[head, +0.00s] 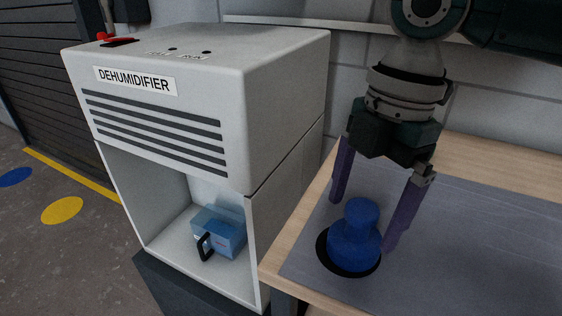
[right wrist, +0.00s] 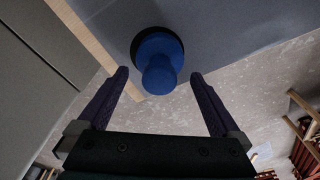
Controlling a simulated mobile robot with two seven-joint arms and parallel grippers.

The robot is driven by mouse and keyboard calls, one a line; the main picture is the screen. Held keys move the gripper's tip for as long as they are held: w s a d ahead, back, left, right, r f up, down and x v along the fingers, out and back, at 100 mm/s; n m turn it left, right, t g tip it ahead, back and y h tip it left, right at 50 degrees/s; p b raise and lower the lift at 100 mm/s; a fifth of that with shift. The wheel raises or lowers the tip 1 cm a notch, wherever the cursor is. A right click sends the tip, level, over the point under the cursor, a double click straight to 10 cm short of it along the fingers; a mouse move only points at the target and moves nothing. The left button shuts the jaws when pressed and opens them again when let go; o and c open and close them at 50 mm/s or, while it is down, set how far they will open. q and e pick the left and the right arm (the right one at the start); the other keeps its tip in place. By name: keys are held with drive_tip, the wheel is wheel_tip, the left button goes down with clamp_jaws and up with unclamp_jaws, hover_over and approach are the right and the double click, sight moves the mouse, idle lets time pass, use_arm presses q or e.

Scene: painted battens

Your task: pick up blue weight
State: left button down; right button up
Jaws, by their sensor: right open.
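The blue weight (head: 354,240) stands upright on a black round spot (head: 322,258) near the left end of the table. It has a wide body and a narrower knob on top. My right gripper (head: 364,220) is above it, pointing down, with purple fingers open on either side of the weight. In the right wrist view the weight (right wrist: 159,62) lies beyond and between the fingertips of the gripper (right wrist: 159,75), with gaps on both sides. I see no contact. My left gripper is in neither view.
A white dehumidifier (head: 285,90) stands left of the table, close to its edge. A blue translucent container (head: 222,229) with a black handle sits in its open bay. The grey mat (head: 480,235) on the wooden table (head: 490,161) is clear to the right of the weight.

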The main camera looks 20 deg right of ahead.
sight(356, 227)
drive_tip(key=f, duration=0.4)
drive_tip(key=shift+a+b, duration=0.25)
drive_tip(key=shift+b, duration=0.15)
drive_tip(key=shift+r, duration=0.1)
drive_tip(key=shift+r, duration=0.1)
clamp_jaws()
